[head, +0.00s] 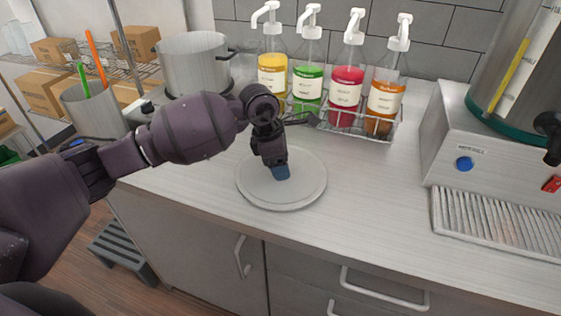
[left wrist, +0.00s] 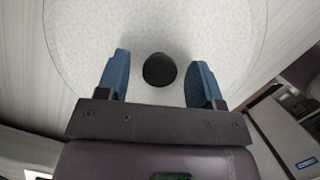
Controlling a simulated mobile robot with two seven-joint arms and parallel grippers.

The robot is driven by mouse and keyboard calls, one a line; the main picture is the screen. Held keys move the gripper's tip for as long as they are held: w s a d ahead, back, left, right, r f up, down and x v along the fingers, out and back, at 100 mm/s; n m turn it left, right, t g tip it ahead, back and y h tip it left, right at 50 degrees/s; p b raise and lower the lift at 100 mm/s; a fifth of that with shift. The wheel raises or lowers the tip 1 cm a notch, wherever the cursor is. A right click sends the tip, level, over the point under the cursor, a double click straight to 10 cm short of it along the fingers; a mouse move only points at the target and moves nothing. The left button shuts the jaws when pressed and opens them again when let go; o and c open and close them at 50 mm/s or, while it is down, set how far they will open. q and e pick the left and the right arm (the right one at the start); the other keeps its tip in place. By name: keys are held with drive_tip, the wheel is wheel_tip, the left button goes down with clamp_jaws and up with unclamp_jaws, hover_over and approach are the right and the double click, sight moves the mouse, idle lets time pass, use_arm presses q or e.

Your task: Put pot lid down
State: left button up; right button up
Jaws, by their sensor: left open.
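The round pale pot lid (head: 300,194) lies flat on the counter in the head view. In the left wrist view the lid (left wrist: 200,30) fills the upper middle, with its round black knob (left wrist: 160,69) near the centre. My left gripper (head: 281,174) is over the lid, pointing down. In the left wrist view its two blue fingers (left wrist: 160,85) are apart, with the knob between them and gaps on both sides. The knob is hidden by the gripper in the head view. The pot (head: 193,68) stands uncovered at the back left. My right gripper is not in view.
Several syrup pump bottles stand in a wire rack (head: 345,122) behind the lid. A container with orange and green sticks (head: 95,110) is at the left. A machine with a drip tray (head: 497,222) stands at the right. The counter (head: 375,190) right of the lid is clear.

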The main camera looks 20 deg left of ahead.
sight(268, 172)
use_arm(q)
drive_tip(key=v, duration=1.2)
drive_tip(key=shift+r, duration=0.1)
